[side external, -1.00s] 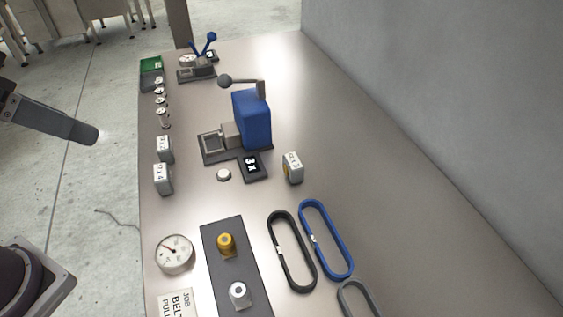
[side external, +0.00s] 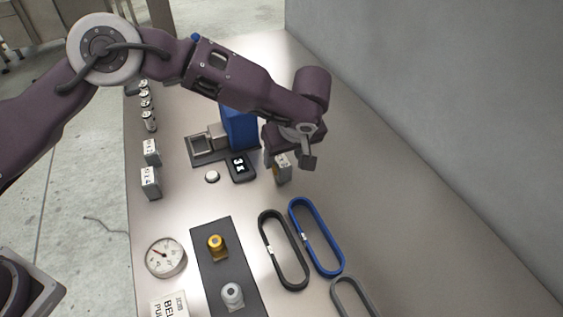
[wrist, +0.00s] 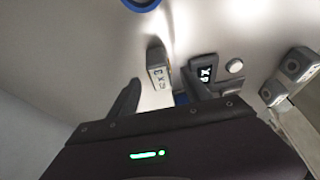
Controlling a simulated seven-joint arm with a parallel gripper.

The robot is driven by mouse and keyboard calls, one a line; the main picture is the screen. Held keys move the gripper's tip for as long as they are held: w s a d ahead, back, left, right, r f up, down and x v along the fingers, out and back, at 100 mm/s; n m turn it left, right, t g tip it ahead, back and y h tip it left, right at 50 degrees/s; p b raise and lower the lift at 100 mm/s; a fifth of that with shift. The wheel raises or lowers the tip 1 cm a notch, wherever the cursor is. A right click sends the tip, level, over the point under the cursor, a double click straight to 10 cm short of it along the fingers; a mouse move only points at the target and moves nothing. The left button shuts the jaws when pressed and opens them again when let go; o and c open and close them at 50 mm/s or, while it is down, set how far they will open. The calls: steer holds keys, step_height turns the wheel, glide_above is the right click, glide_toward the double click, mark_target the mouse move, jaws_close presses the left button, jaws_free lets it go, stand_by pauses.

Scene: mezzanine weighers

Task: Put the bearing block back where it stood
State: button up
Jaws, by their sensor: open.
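A pale grey block with a numbered label and a yellowish patch, which I take for the bearing block (side external: 283,170), stands upright on the metal bench to the right of the small display. My gripper (side external: 288,162) is open and low over this block, partly hiding its top. In the wrist view the labelled block (wrist: 159,70) lies between the two spread fingers of my gripper (wrist: 162,88). I cannot tell whether either finger touches it. Two similar labelled blocks (side external: 151,167) stand near the left bench edge; in the wrist view they show round holes (wrist: 296,64).
A blue machine (side external: 238,128) with a grey base stands left of my gripper, with a small display (side external: 240,167) and white button (side external: 212,176) nearby. Belt loops (side external: 316,237), a dark mat (side external: 215,275) with two fittings and a dial gauge (side external: 165,257) lie in front. The right side is clear.

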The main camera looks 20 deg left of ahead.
mark_target(282, 160)
steer(key=x, duration=0.4)
steer(key=shift+a+f, duration=0.1)
steer(key=shift+f, duration=0.2)
steer(key=shift+w+r, duration=0.1)
jaws_close()
